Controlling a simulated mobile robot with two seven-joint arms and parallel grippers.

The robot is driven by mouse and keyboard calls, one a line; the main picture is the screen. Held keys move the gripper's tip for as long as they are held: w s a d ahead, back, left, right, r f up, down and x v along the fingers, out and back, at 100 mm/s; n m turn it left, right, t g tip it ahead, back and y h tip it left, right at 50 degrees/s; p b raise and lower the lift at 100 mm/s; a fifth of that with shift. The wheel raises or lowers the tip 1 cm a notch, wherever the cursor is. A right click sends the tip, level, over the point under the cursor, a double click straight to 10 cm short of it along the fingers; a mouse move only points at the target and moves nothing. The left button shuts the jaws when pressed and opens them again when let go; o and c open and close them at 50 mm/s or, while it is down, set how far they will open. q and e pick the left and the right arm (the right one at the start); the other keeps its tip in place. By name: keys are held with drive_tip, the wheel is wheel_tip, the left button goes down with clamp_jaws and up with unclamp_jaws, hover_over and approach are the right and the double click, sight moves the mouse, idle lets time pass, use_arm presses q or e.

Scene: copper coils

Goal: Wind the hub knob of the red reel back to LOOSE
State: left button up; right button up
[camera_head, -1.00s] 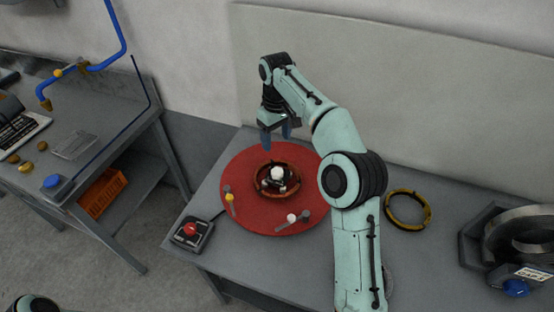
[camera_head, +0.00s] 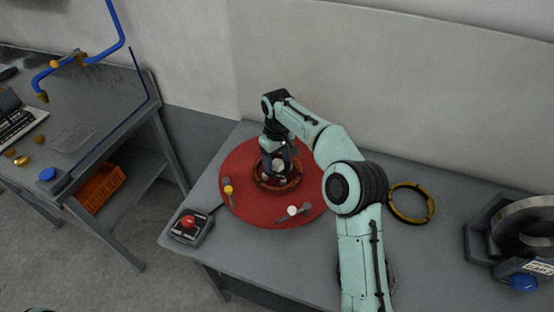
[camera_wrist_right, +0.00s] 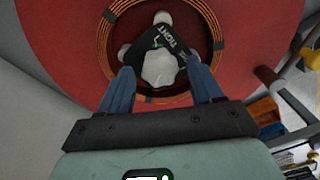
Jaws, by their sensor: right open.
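The red reel (camera_head: 240,190) lies flat on the grey table, with a ring of copper coil (camera_head: 262,184) around its hub. The pale hub knob (camera_head: 279,165) stands at its centre; the right wrist view also shows the knob (camera_wrist_right: 160,68). A black plate (camera_wrist_right: 181,50) beside the knob bears lettering that looks like TIGHT, turned over in this view. My right gripper (camera_head: 279,158) points down over the hub. In the right wrist view its open blue fingers (camera_wrist_right: 161,72) stand on either side of the knob; I cannot tell whether they touch it.
A control box with a red button (camera_head: 189,222) stands at the table's front left corner. A yellow ring (camera_head: 411,202) lies right of my right arm. A machine with a blue knob (camera_head: 523,283) stands at far right. Small yellow and white knobs (camera_head: 292,210) sit near the reel's rim.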

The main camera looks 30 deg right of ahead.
drive_tip(key=c, duration=1.1)
drive_tip(key=shift+o, duration=0.2)
